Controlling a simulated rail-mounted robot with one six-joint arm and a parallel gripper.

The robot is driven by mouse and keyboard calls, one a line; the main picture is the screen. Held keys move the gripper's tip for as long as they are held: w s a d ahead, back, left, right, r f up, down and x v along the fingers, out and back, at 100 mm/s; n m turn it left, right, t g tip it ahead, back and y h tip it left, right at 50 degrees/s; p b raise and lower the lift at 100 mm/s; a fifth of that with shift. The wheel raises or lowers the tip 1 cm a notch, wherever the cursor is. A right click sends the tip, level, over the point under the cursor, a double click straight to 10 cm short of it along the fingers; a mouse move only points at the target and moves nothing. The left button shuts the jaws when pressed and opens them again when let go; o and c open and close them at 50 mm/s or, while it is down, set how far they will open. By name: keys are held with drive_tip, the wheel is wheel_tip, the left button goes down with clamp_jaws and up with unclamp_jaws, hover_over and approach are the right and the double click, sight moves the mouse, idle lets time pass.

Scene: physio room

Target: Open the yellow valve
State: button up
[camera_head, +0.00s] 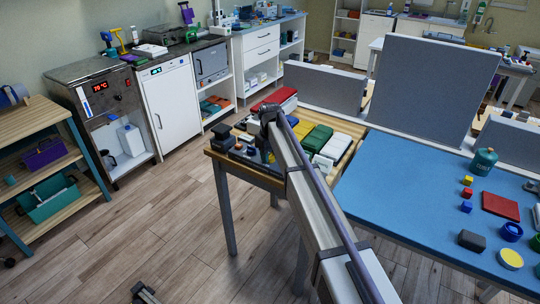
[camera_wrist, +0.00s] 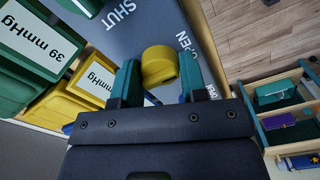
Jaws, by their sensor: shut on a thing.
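The yellow valve (camera_wrist: 158,64) has a rounded yellow handle on a grey panel (camera_wrist: 148,22), seen in the wrist view. The panel carries the white words SHUT and OPEN, with the handle beside OPEN. My gripper (camera_wrist: 159,80) has its teal fingers on either side of the handle, shut on it. The handle's base and stem are hidden by the fingers and gripper body. In the head view my arm covers most of the valve area on the wooden table (camera_head: 262,180), and I cannot make out the valve there.
Green boxes (camera_wrist: 40,42) and yellow boxes (camera_wrist: 78,105) with mmHg labels stand close left of the gripper. A blue-topped table (camera_head: 400,190) with small blocks lies to the right. A shelf unit (camera_head: 40,150) stands at the left, with open wooden floor (camera_head: 150,225) between.

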sight(270, 154)
idle(0.4)
drive_tip(key=o, duration=0.9)
wheel_tip(270, 154, up, 11)
drive_tip(key=p, duration=1)
drive_tip(key=shift+f+p, duration=0.1)
drive_tip(key=shift+p, duration=0.3)
drive_tip(key=s+d+m, duration=0.2)
drive_tip(key=s+d, duration=0.5)
drive_tip(key=s, duration=0.5)
drive_tip(key=s+d+m, duration=0.3)
drive_tip(key=s+d, duration=0.5)
drive_tip(key=s, duration=0.4)
drive_tip(key=s+d+m, duration=0.2)
drive_tip(key=s+d, duration=0.6)
drive_tip(key=s, duration=0.4)
drive_tip(key=shift+d+m, duration=0.25)
drive_tip(key=shift+m, duration=0.15)
